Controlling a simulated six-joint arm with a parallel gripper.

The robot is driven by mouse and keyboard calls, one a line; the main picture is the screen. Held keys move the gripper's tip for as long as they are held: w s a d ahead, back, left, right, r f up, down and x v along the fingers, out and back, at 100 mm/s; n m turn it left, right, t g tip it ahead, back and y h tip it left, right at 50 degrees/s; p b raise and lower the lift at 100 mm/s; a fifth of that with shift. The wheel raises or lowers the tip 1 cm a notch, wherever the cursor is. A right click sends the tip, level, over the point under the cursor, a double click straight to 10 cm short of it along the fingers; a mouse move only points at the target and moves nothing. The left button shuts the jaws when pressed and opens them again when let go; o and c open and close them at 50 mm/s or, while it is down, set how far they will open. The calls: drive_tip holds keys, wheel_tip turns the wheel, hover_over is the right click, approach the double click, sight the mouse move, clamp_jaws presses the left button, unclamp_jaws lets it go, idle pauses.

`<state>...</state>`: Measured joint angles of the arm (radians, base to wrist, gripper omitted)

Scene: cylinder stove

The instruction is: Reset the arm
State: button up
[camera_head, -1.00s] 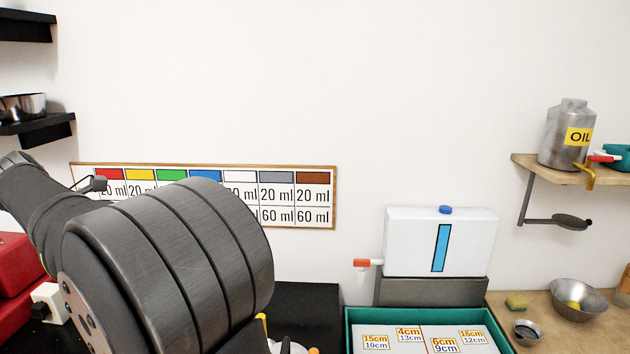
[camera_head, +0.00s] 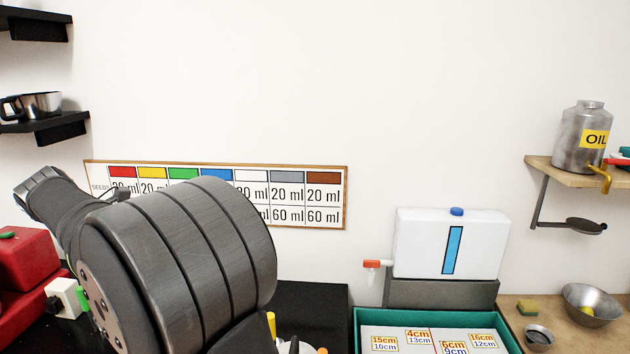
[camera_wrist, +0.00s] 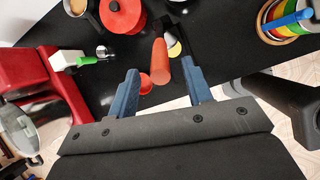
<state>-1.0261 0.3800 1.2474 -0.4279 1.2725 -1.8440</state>
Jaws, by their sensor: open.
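My gripper (camera_wrist: 158,90) shows in the wrist view with its two blue fingers spread apart. An orange-red cylinder (camera_wrist: 160,62) shows between and beyond the fingers, over the black counter. I cannot tell its distance from the fingertips, and nothing looks clamped. In the head view my dark grey arm fills the lower left, and the gripper itself is not visible there.
The black counter (camera_wrist: 115,65) holds a red pot (camera_wrist: 122,14), a red machine (camera_wrist: 45,85) and a stack of coloured rings (camera_wrist: 290,18). In the head view, a white tank (camera_head: 450,243) stands behind a teal tray (camera_head: 358,320). An oil can (camera_head: 582,140) stands on the right shelf.

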drive_tip(key=x, duration=0.5)
drive_tip(key=shift+w+f, duration=0.1)
drive_tip(key=shift+f, duration=0.15)
drive_tip(key=s+f+t, duration=0.5)
drive_tip(key=f+t, duration=0.1)
drive_tip(key=f, duration=0.2)
drive_tip(key=s+f+t, duration=0.4)
drive_tip(key=f+t, duration=0.2)
drive_tip(key=f, duration=0.3)
drive_tip(key=shift+s, duration=0.4)
drive_tip(key=shift+r, duration=0.1)
wheel_tip(320, 180, up, 9)
drive_tip(key=w+g, duration=0.2)
drive_tip(key=g, duration=0.3)
idle(0.7)
